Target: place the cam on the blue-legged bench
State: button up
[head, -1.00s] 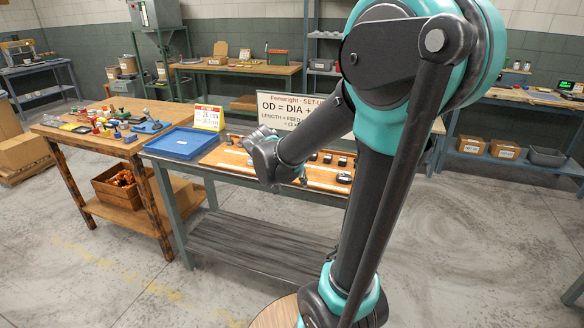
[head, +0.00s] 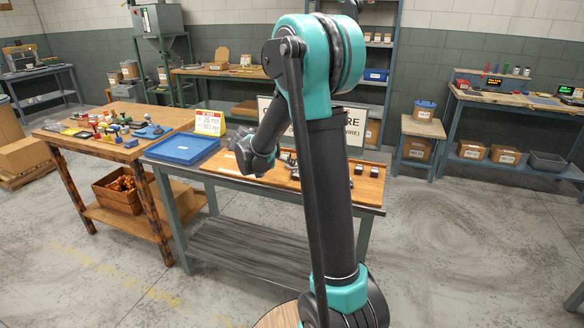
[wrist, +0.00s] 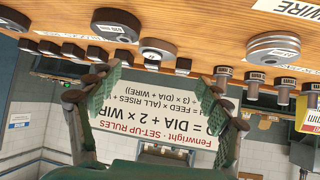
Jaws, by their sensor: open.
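In the wrist view, which is upside down, my gripper (wrist: 160,80) is open with its two green fingers spread and nothing between them. A light grey stepped disc (wrist: 270,47), which may be the cam, sits on the wooden board to the right of the fingers, apart from them. In the head view my arm hides much of the board (head: 225,162). A bench with bluish legs (head: 448,128) stands at the back right; another with blue legs (head: 75,82) is at the far left. I cannot tell which is meant.
A white rules sign (wrist: 165,112) rises behind the board. A wooden table (head: 100,125) with small parts adjoins on the left. The floor at right (head: 450,230) is open.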

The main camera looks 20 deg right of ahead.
jog(key=shift+x, duration=3.75)
jog(key=shift+s+d, duration=0.15)
jog(key=shift+s, duration=0.05)
jog(key=c, duration=1.5)
jog(key=shift+r, duration=0.15)
